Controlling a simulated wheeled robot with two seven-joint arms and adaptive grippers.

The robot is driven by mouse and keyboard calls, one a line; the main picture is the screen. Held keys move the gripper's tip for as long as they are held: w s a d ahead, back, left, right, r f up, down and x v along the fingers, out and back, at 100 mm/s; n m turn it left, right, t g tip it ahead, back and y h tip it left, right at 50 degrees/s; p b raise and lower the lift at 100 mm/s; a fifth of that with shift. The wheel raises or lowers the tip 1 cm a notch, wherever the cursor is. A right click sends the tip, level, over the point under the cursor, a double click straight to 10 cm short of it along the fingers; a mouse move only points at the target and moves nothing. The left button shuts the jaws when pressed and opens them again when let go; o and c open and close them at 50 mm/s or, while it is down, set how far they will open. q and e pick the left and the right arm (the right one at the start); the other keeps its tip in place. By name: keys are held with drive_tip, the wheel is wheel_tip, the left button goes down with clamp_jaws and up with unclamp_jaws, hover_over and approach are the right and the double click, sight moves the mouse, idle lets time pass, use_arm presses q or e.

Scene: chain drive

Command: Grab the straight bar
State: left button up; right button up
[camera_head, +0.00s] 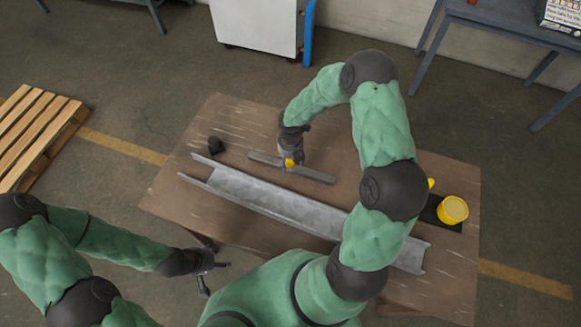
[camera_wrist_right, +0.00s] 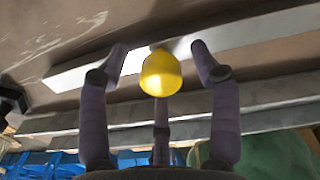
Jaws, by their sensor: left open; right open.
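The straight bar (camera_head: 318,176) is a thin grey bar lying on the brown table, behind a long metal channel. It also shows in the right wrist view (camera_wrist_right: 250,32), running across the upper part. My right gripper (camera_head: 290,162) is over the middle of the bar, pointing down. In the right wrist view its fingers (camera_wrist_right: 158,62) are spread apart on either side of a yellow rounded piece (camera_wrist_right: 161,75) that hides part of the bar. I cannot tell whether the fingers touch the bar. My left gripper (camera_head: 213,278) is open and empty, off the table's front left edge.
The metal channel (camera_head: 262,196) lies diagonally across the brown table (camera_head: 235,118). A small black part (camera_head: 215,145) is near its left end. A yellow cylinder (camera_head: 452,210) stands on a black mat (camera_head: 430,213) at the right. The table's back area is clear.

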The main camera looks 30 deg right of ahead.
clamp_jaws()
drive_tip(key=shift+w+r, duration=0.1)
